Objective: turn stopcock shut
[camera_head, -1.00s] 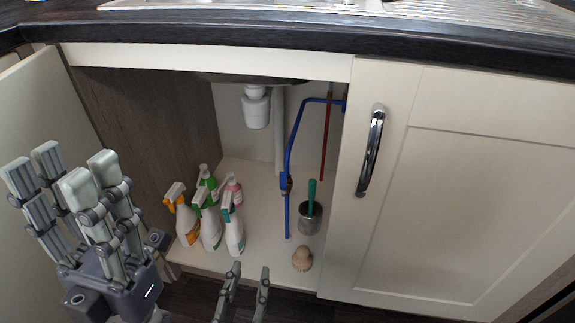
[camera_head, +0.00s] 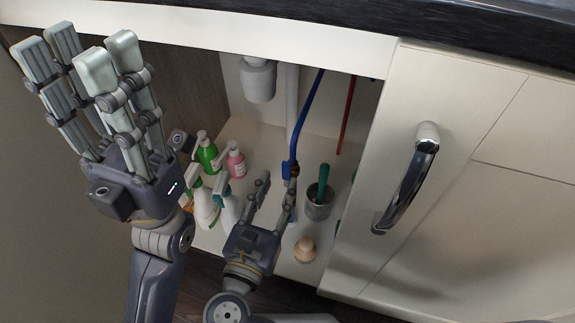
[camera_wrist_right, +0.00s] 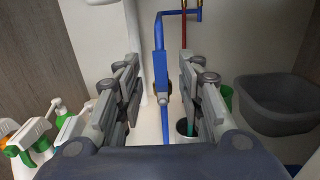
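The stopcock (camera_head: 290,170) sits on a blue pipe (camera_head: 308,108) inside the open cupboard under the sink. In the right wrist view the stopcock (camera_wrist_right: 160,68) shows as a blue body on the upright pipe, with a dark and brass part just below. My right gripper (camera_head: 277,186) is open and empty, its fingertips just below the stopcock in the head view. In the right wrist view the pipe appears between its spread fingers (camera_wrist_right: 158,66); I cannot tell whether they reach around it. My left gripper (camera_head: 78,52) is raised at the left, open and empty.
A brush holder (camera_head: 318,204) and a wooden brush (camera_head: 305,250) stand right. A closed door (camera_head: 480,200) bounds the right; a grey bin (camera_wrist_right: 275,103) shows in the wrist view.

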